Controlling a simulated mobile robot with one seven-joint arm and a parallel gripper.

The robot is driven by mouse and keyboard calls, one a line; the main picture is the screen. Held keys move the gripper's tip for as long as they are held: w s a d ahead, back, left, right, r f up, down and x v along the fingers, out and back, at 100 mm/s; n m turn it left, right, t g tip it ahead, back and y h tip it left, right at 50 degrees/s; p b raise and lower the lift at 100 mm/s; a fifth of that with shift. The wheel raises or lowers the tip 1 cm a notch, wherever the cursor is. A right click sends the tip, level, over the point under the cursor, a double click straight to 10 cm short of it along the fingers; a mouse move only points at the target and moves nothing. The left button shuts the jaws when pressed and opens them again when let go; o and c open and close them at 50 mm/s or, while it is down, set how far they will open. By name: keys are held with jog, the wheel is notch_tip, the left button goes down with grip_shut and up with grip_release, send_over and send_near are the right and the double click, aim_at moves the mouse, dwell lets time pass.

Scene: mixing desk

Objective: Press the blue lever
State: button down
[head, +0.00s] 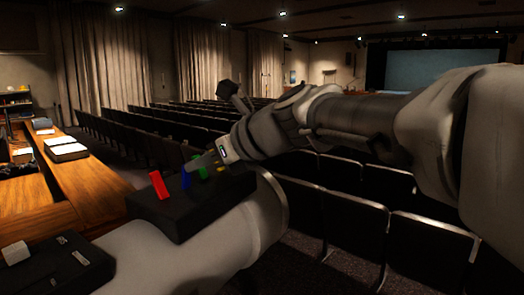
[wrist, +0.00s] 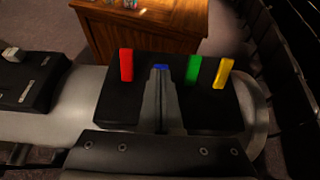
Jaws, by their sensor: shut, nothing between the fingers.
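A black box (head: 165,222) carries a row of coloured levers. The blue lever (head: 186,180) stands between the red lever (head: 158,184) and the green lever (head: 202,173). A yellow lever (head: 221,168) is at the far right end. My gripper (head: 191,168) is shut and empty, its tips beside the upper part of the blue lever. In the wrist view the shut fingers (wrist: 161,76) cover most of the blue lever, and only its blue top (wrist: 161,67) shows just beyond the tips. I cannot tell whether they touch.
The green lever stands close to the right of my fingers in the wrist view. Another black device (wrist: 28,80) with a pale block on it lies to the left. A wooden desk (head: 85,180) with papers is beyond, and rows of dark seats (head: 345,215) fill the hall.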

jog(key=shift+w+a+r+p, duration=0.35)
jog(key=shift+a+r+p, duration=0.3)
jog(key=shift+p, duration=0.45)
jog(key=shift+f, duration=0.3)
jog(key=shift+r, duration=0.15)
jog(key=shift+r+p, duration=0.65)
jog(key=shift+r, duration=0.1)
